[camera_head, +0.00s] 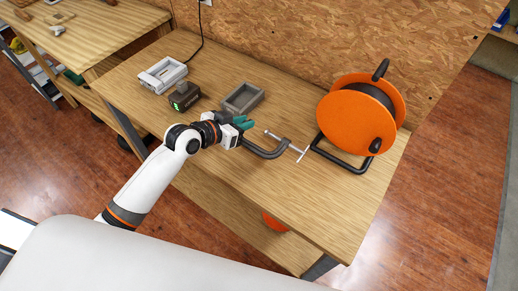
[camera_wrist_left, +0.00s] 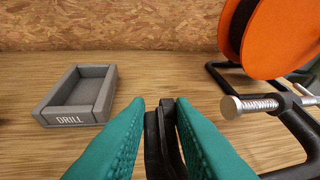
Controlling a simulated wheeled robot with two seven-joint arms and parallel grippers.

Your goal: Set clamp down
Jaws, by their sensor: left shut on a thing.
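The clamp (camera_head: 268,152) is a dark grey C-shaped frame with a silver screw and crossbar. In the head view it lies low over or on the wooden workbench (camera_head: 300,200); I cannot tell whether it touches the top. My left gripper (camera_head: 243,123) has teal fingers, shut on one end of the clamp's frame. In the left wrist view the fingers (camera_wrist_left: 165,140) pinch a dark part of the clamp, and its screw (camera_wrist_left: 255,104) shows at the right. My right gripper is not in view.
A grey tray marked DRILL (camera_wrist_left: 78,95) sits left of the clamp. An orange cable reel (camera_head: 360,115) on a black stand is close on the right. A battery (camera_head: 184,96) and a white charger (camera_head: 162,74) stand farther left. The bench's front area is clear.

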